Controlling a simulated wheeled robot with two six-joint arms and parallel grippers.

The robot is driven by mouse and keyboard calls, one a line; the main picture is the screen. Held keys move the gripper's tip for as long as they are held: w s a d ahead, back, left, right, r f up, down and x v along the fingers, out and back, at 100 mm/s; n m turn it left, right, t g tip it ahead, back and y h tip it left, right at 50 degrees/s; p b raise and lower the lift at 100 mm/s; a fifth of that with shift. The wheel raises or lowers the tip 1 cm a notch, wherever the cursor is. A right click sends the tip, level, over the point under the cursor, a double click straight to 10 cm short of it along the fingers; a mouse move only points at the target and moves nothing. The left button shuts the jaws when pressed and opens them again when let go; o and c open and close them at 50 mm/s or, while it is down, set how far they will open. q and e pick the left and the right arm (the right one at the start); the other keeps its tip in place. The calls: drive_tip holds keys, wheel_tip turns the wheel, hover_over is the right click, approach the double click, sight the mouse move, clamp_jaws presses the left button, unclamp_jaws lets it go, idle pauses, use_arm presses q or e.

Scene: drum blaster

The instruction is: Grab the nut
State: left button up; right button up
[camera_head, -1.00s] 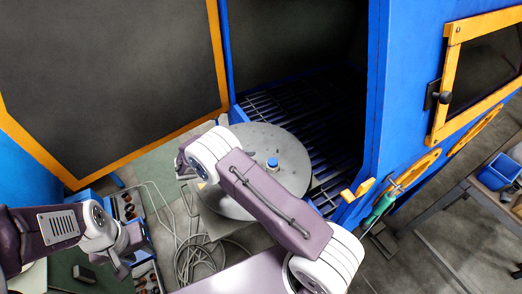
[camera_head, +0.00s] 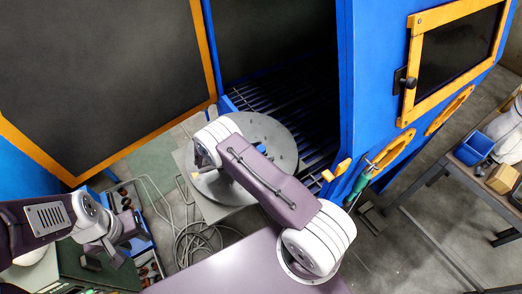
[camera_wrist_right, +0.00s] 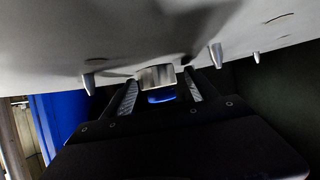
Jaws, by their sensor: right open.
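A blue piece that looks like the nut (camera_head: 261,148) sits near the middle of the round grey disc (camera_head: 283,146), partly hidden by my right arm. In the right wrist view the blue piece (camera_wrist_right: 161,97) shows between the fingers, beside a shiny metal piece (camera_wrist_right: 156,76) against the disc's pale surface (camera_wrist_right: 90,35). My right gripper (camera_wrist_right: 160,90) is open, its two ridged fingers on either side of the blue piece; contact cannot be told. It is hidden in the head view. My left gripper (camera_head: 112,256) is at the lower left, far from the disc; its jaws are unclear.
Small pegs (camera_wrist_right: 215,55) stick out from the disc near the fingers. A blue cabinet (camera_head: 365,90) with a slatted floor (camera_head: 285,95) stands behind, its large door (camera_head: 95,85) open at left. Cables (camera_head: 195,240) lie below. A workbench (camera_head: 455,180) is at right.

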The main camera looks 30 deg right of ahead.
drive_tip(key=shift+w+d+f, duration=0.1)
drive_tip(key=c, duration=0.9)
clamp_jaws()
drive_tip(key=shift+r, duration=0.6)
wheel_tip(320, 180, up, 3)
drive_tip(key=shift+b, duration=0.6)
drive_tip(key=s+d+r+b, duration=0.2)
drive_tip(key=s+d+r, duration=0.5)
drive_tip(key=s, duration=0.2)
drive_tip(key=shift+s, duration=0.25)
